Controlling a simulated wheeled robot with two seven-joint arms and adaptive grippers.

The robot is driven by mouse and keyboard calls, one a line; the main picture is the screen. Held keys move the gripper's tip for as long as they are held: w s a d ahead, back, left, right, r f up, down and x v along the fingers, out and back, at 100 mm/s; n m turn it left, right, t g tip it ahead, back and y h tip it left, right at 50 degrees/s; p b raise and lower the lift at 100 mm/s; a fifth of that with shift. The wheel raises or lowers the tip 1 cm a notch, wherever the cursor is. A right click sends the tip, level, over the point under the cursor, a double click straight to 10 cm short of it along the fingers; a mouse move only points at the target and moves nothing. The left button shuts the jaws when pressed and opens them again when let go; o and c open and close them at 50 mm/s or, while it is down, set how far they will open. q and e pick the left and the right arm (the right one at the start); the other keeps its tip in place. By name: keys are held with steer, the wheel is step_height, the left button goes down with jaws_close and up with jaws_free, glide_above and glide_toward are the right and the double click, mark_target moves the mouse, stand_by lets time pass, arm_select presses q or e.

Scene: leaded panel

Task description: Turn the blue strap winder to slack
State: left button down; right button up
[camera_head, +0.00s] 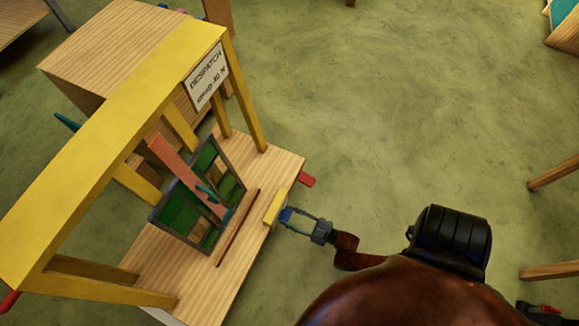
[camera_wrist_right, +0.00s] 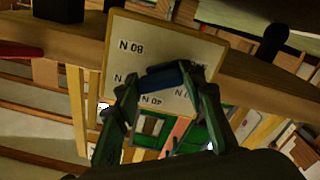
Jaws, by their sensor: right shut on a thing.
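The blue strap winder (camera_wrist_right: 163,77) sits in front of a pale dial plate (camera_wrist_right: 183,47) marked "80 N" and "40 N" in the right wrist view. My right gripper (camera_head: 288,216) is at the front edge of the bench, shut on the winder; its fingers stand either side of it in the wrist view. In the head view the yellow-edged plate (camera_head: 274,206) shows edge-on and the winder is mostly hidden by the fingers. A salmon strap (camera_head: 176,165) crosses the green leaded panel (camera_head: 181,214), which leans in the yellow frame. My left gripper is out of view.
The yellow frame (camera_head: 120,130) stands over the wooden bench (camera_head: 200,285) and carries a "DESPATCH" sign (camera_head: 206,77). A red piece (camera_head: 306,179) sticks out at the bench's right corner. A wooden box (camera_head: 130,45) stands behind. Open green floor (camera_head: 390,110) lies to the right.

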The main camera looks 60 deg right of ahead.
stand_by(0.3)
steer(key=o, duration=0.9)
steer(key=shift+o, duration=1.3)
steer(key=s, duration=1.2)
steer(key=shift+d, duration=0.4)
